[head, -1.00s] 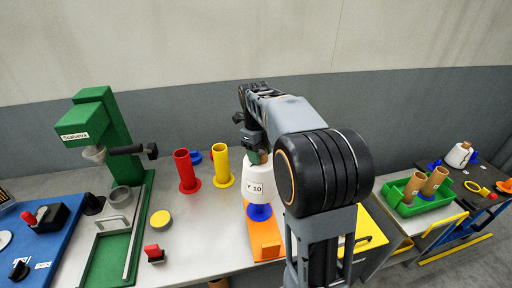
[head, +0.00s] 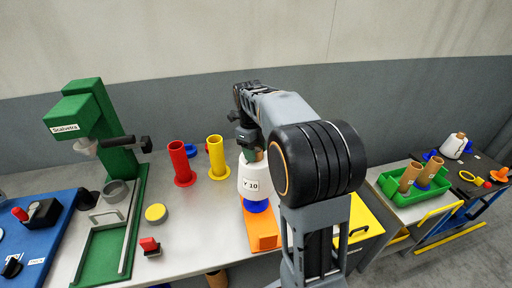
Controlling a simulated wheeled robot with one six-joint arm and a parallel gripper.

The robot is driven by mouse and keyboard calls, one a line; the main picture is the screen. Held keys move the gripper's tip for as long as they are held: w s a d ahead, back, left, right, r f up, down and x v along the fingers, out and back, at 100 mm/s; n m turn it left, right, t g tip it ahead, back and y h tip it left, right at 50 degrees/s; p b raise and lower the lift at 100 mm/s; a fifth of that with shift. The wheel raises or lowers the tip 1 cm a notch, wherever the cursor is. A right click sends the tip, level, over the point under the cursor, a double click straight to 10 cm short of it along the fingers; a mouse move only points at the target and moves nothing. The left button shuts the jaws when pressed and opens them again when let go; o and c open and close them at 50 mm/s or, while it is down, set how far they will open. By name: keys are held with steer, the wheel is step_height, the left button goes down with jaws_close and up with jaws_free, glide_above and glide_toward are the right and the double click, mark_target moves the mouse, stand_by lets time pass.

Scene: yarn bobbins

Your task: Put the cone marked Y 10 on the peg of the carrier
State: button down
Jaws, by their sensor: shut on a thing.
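The white cone marked Y 10 (head: 252,182) is upright in the head view, label facing the camera. My gripper (head: 254,150) is shut on its narrow top, partly hidden by my arm. Directly below the cone is a blue part (head: 257,207) on an orange base (head: 262,236), which looks like the carrier. The cone's lower edge meets or overlaps the blue part in the picture. I cannot tell whether it is seated or just above. The peg itself is not visible.
Red (head: 181,162) and yellow (head: 217,157) flanged tubes stand behind left. A green press (head: 110,140) stands at left. A green crate (head: 439,201) with brown tubes is at right. Another white cone (head: 454,146) stands on the far-right dark table. My arm covers the area right of the carrier.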

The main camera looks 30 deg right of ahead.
steer(key=shift+p, duration=0.3)
steer(key=shift+f, duration=0.2)
stand_by(0.3)
steer(key=shift+f, duration=0.1)
steer(key=shift+f+b, duration=2.5)
steer(key=shift+f, duration=1.5)
steer(key=shift+c, duration=2)
jaws_free()
steer(key=r, duration=0.4)
steer(key=w+r, duration=0.1)
steer(key=r, duration=0.8)
steer(key=shift+w+a+r, duration=0.25)
steer(key=shift+a+r, duration=0.1)
